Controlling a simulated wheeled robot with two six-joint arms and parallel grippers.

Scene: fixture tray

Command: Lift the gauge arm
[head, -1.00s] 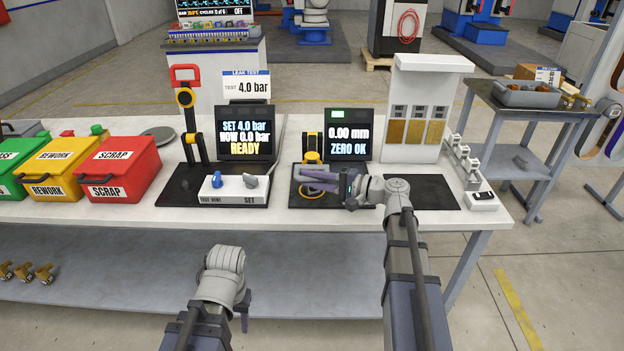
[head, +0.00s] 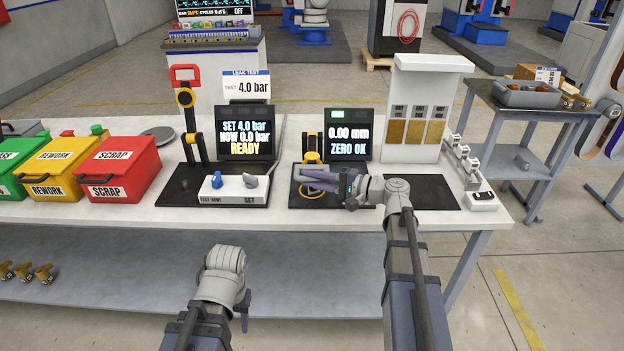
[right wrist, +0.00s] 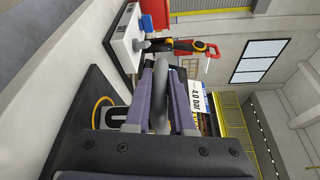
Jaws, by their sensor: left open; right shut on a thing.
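The gauge station has a black and yellow post (head: 312,147) on a dark mat, left of a screen (head: 348,134) reading 0.00 mm and ZERO OK. My right gripper (head: 312,181) is low in front of the post, over a yellow ring (head: 312,193) on the mat. In the right wrist view its fingers are shut on a dark grey curved bar (right wrist: 159,98). I cannot tell how the bar joins the post, as the fingers hide part of it. My left gripper (head: 244,308) is open, in front of the bench and away from the station.
The leak test stand (head: 186,118) with a red handle and a white knob box (head: 232,190) stands left of the gauge. A red scrap bin (head: 118,169) is further left. A white dispenser (head: 430,75) and a dark mat (head: 435,190) are to the right.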

